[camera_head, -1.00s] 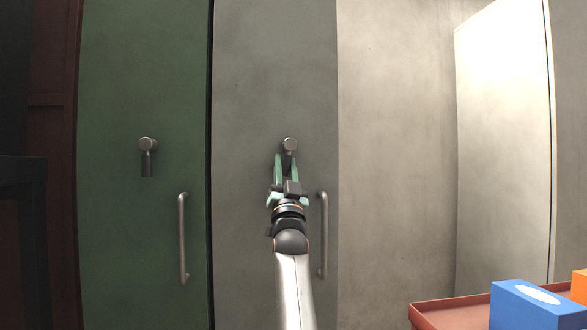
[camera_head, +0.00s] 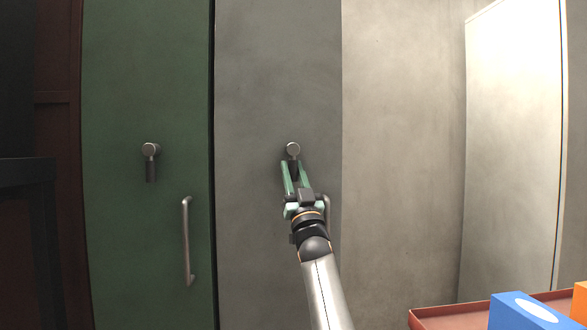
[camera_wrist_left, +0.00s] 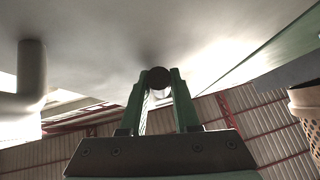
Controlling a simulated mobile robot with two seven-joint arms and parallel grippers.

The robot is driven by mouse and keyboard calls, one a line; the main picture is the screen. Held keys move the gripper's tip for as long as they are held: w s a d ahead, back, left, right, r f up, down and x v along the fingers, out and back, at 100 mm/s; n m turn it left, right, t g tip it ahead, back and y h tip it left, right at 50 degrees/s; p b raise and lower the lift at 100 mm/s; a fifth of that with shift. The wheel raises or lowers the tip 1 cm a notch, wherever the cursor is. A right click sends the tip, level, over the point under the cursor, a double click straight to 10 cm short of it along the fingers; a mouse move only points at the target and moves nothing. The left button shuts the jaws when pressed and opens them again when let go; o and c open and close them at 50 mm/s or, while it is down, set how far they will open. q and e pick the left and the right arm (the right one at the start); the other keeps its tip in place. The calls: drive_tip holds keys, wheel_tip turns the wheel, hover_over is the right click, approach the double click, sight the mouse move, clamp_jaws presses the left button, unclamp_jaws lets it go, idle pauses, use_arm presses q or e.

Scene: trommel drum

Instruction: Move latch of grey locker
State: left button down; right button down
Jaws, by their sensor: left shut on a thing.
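The grey locker (camera_head: 265,90) has a latch (camera_head: 293,150) with a round silver pivot and a short dark lever hanging down from it. My left gripper (camera_head: 293,168) is at the lever from below, its two green fingers on either side and shut on it. In the left wrist view the latch's dark round end (camera_wrist_left: 159,78) sits between the green fingertips (camera_wrist_left: 160,80). The locker's vertical bar handle (camera_head: 327,207) is to the right of my left gripper, partly hidden by it. My right gripper is not in view.
A green locker (camera_head: 140,80) stands to the left, with its own latch (camera_head: 151,160) hanging down and a bar handle (camera_head: 187,240). A red tray (camera_head: 430,316) with a blue box (camera_head: 520,312) and an orange thing (camera_head: 581,303) is at the lower right.

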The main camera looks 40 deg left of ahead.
use_arm(q)
drive_tip(key=shift+f, duration=0.15)
drive_tip(key=c, duration=0.9)
unclamp_jaws()
drive_tip(key=shift+d, duration=0.1)
drive_tip(key=p+v, duration=0.1)
drive_tip(key=v, duration=1.1)
drive_tip(key=shift+s+d+f, duration=0.15)
drive_tip(key=shift+f, duration=0.05)
